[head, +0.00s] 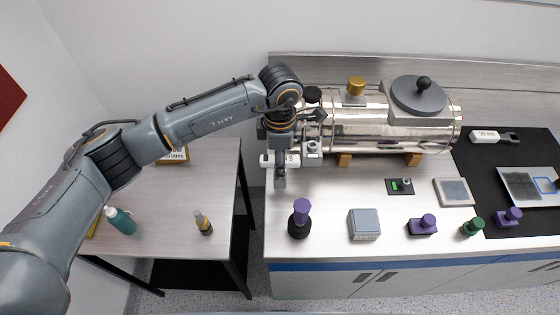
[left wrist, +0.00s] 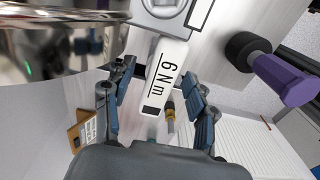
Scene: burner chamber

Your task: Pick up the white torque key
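A white torque key marked "6 N m" (left wrist: 162,78) lies between the two fingers of my left gripper in the left wrist view, with visible gaps on both sides. In the head view the key (head: 266,160) shows behind the gripper, partly hidden by it. Its far end meets a grey square fitting (head: 312,148) by the left end of the steel chamber; I cannot tell if they are joined. My left gripper (head: 281,178) points down over the key and is open around it. My right gripper is not in view.
The steel chamber (head: 375,130) lies on wooden blocks behind the gripper. A second white key (head: 484,136) is on the black mat at right. A purple-topped black knob (head: 300,220) and a grey box (head: 364,224) stand in front. A side table (head: 165,240) is at left.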

